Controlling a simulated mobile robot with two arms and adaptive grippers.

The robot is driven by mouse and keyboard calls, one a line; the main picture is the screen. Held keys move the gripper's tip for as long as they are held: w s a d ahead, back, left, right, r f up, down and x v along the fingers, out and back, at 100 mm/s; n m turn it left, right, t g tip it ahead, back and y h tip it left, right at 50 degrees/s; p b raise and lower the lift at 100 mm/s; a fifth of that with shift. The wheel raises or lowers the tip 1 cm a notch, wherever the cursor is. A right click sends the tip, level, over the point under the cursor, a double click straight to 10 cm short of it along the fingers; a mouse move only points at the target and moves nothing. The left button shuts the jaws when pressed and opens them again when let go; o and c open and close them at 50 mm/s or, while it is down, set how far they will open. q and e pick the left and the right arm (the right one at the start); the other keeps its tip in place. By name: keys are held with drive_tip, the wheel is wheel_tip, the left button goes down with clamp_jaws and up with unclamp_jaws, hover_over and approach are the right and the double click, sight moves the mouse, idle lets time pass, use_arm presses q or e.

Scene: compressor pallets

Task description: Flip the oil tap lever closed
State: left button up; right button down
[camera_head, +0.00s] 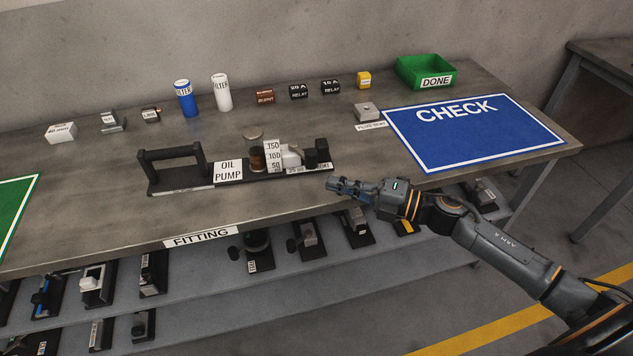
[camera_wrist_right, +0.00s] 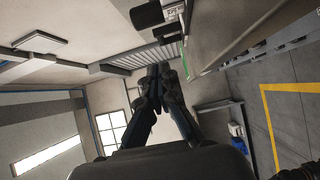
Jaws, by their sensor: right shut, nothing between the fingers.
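The oil pump unit (camera_head: 228,172) stands on the workbench, with a black handle at its left, an "OIL PUMP" label, a small jar of dark oil (camera_head: 257,158), a numbered scale plate (camera_head: 272,155) and black blocks (camera_head: 316,152) at its right end. The tap lever is too small to single out, so I cannot tell its position. My right gripper (camera_head: 331,184) is just right of and in front of the unit, near the bench's front edge, apart from it. Its fingers are together and empty, also in the right wrist view (camera_wrist_right: 160,72). My left gripper is out of view.
A blue CHECK mat (camera_head: 475,140) lies at the right, with a green DONE bin (camera_head: 410,72) behind it. Filters, relays and small parts line the back. Several units stand on the shelf below. The bench (camera_head: 90,225) is clear left of the pump.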

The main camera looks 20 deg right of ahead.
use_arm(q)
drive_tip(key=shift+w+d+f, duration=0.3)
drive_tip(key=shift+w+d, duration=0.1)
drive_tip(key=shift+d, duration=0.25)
use_arm(e)
drive_tip(key=shift+s+d+r, duration=0.25)
drive_tip(key=shift+s+d, duration=0.55)
drive_tip(key=shift+s, duration=0.3)
